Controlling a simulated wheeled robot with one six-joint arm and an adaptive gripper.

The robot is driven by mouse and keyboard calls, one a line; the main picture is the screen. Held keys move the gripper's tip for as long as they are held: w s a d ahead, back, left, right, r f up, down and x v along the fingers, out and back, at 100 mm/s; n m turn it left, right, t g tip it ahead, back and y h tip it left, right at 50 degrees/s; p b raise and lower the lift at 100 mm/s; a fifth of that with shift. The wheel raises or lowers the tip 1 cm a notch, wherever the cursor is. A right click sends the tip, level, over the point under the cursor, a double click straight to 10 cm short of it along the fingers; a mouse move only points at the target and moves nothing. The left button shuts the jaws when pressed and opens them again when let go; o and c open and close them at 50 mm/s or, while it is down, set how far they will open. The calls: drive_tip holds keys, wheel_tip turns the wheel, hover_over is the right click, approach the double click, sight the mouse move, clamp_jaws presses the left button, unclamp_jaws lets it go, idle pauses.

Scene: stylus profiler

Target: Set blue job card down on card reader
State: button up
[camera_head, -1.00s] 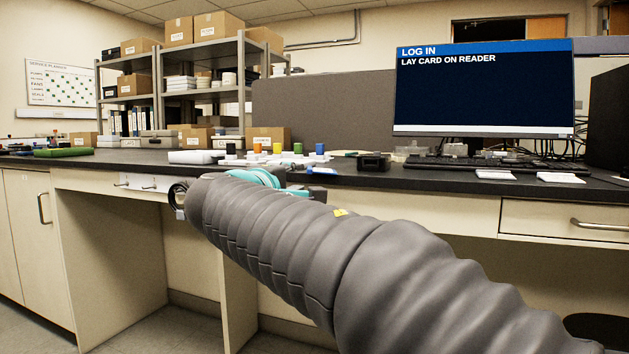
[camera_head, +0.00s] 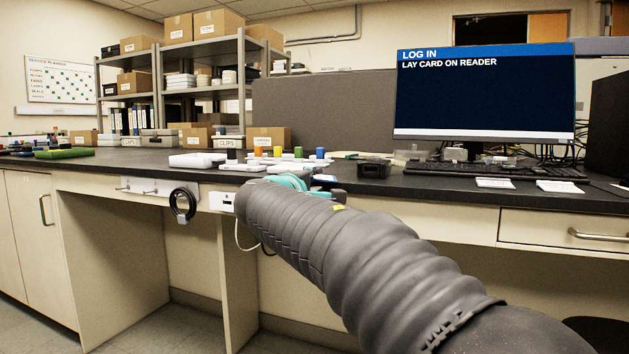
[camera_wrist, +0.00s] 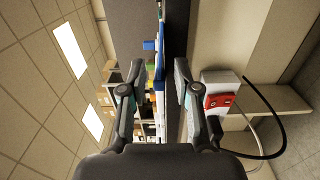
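My gripper shows in the wrist view (camera_wrist: 160,75) with its two fingers apart. A thin blue-and-white strip, seen nearly edge-on, lies between them with gaps on both sides; it seems to be the blue job card (camera_wrist: 159,92). A small black box (camera_head: 374,168) on the bench to the right may be the card reader; I cannot tell for certain.
Pale trays and pieces with coloured tops (camera_head: 290,155) stand behind the card on the dark bench (camera_head: 420,187). A white box with a red face (camera_wrist: 218,98) is beside the right finger in the wrist view. A monitor (camera_head: 485,95) reads "LAY CARD ON READER". A keyboard (camera_head: 500,170) stands before it.

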clamp_jaws()
drive_tip(key=shift+r, duration=0.1)
wheel_tip(320, 180, up, 2)
drive_tip(key=shift+r+p, duration=0.15)
drive_tip(key=shift+p, duration=0.7)
drive_tip(key=s+a+r, duration=0.2)
drive_tip(key=s, duration=0.4)
drive_tip(key=s+a+r+b, duration=0.1)
drive_tip(key=s+a+r, duration=0.1)
drive_tip(key=s, duration=0.5)
drive_tip(key=shift+a+r, duration=0.4)
drive_tip(key=shift+r, duration=0.1)
drive_tip(key=shift+s, duration=0.1)
